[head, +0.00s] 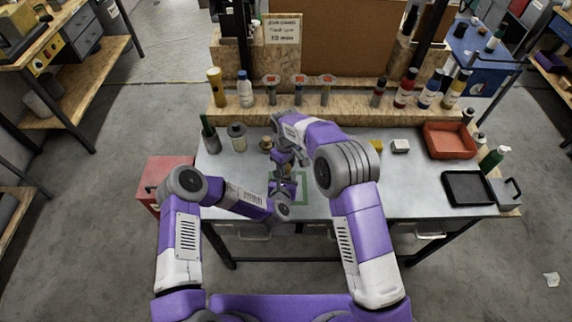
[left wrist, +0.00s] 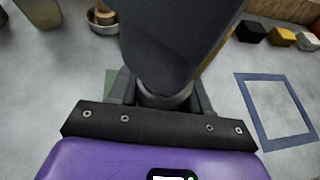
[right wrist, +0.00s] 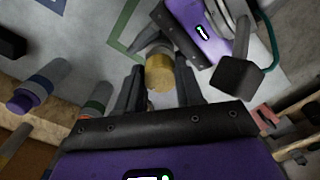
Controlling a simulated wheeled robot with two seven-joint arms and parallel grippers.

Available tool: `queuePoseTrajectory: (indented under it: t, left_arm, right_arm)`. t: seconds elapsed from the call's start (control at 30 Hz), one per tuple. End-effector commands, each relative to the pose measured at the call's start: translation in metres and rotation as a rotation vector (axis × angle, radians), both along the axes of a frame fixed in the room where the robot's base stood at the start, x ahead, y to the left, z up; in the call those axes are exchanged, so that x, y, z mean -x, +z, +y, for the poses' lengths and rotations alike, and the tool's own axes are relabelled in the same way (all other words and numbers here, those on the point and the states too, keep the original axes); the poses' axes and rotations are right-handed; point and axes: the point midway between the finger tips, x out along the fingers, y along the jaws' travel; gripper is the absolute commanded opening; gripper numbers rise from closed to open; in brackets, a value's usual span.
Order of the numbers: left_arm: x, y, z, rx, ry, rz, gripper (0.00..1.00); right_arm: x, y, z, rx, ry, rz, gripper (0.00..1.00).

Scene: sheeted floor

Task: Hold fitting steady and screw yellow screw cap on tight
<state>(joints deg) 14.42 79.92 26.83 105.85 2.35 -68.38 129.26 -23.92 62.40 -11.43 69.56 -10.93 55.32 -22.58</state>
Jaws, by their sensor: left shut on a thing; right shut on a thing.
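The yellow screw cap (right wrist: 160,76) sits on the end of the grey fitting (right wrist: 158,52) in the right wrist view. My right gripper (right wrist: 160,88) has a finger on each side of the cap and is shut on it; it also shows in the head view (head: 283,163). My left gripper (left wrist: 163,98) is shut on the fitting, whose grey end (left wrist: 165,98) shows between its fingers. In the head view my left gripper (head: 284,185) is just in front of the right one, above the table. My right gripper's dark body hides the cap in the left wrist view. Thread engagement cannot be seen.
A green square outline (head: 304,188) marks the metal table (head: 235,168) by the grippers. A jar (head: 237,138) and a green bottle (head: 208,134) stand left. A red tray (head: 450,141) and a black tray (head: 468,188) lie right. Several bottles line the back shelf.

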Motion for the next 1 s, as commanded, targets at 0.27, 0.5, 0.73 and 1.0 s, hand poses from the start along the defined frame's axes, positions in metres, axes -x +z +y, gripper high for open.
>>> queuePoseTrajectory:
  t: [0.27,0.5,0.73,1.0]
  left_arm:
    - [-0.0003,0.0005,-0.0001,0.000,0.000,-0.001,0.09]
    - [-0.0003,0.0005,-0.0001,0.000,0.000,-0.001,0.09]
    - [-0.0003,0.0005,-0.0001,0.000,0.000,-0.001,0.09]
    - [-0.0002,0.0006,0.0000,0.000,0.000,-0.001,0.09]
  right_arm:
    - [-0.0002,0.0002,-0.0002,0.000,-0.001,0.000,0.05]
    - [-0.0003,-0.0007,-0.0003,0.000,-0.001,0.000,0.05]
    - [-0.0002,-0.0042,-0.0003,0.001,-0.001,0.001,0.05]
    - [-0.0002,-0.0074,-0.0003,0.000,-0.001,0.000,0.05]
